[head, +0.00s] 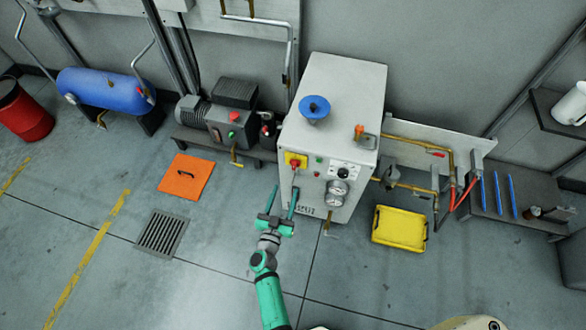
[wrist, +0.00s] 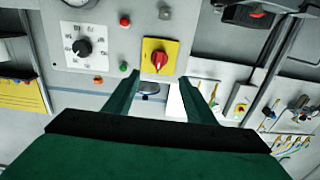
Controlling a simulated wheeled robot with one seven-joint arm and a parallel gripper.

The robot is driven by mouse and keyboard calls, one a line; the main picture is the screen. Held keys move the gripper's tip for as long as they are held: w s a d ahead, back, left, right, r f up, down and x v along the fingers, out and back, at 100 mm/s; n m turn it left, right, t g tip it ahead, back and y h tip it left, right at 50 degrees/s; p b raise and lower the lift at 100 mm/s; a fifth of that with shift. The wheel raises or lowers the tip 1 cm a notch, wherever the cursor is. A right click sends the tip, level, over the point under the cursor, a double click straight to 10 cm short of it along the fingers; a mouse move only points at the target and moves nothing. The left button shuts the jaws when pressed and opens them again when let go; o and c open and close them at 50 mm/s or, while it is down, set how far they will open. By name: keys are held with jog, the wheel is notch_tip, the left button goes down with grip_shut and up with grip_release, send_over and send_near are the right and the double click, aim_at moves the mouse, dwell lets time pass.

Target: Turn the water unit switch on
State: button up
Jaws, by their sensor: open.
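The white cabinet (head: 335,115) stands against the wall. On its front, at the upper left, is a rotary switch with a red knob on a yellow plate (head: 296,160). In the wrist view the same switch (wrist: 160,58) shows just beyond and between the fingertips, its red handle roughly upright in the picture. My gripper (head: 284,191) is open and empty in front of the cabinet's left part, fingers pointing toward it. In the wrist view the gripper (wrist: 159,80) has a finger on each side below the yellow plate. I see no contact with the knob.
Beside the switch are a black dial (wrist: 82,47), small coloured lamps and gauges (head: 337,192). A blue handwheel (head: 314,108) sits on top. A yellow bin (head: 400,229) lies to the right, an orange plate (head: 186,178) to the left.

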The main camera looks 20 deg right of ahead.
aim_at(293, 167)
jog(key=x, duration=1.1)
jog(key=shift+w+d, duration=0.3)
jog(key=c, duration=1)
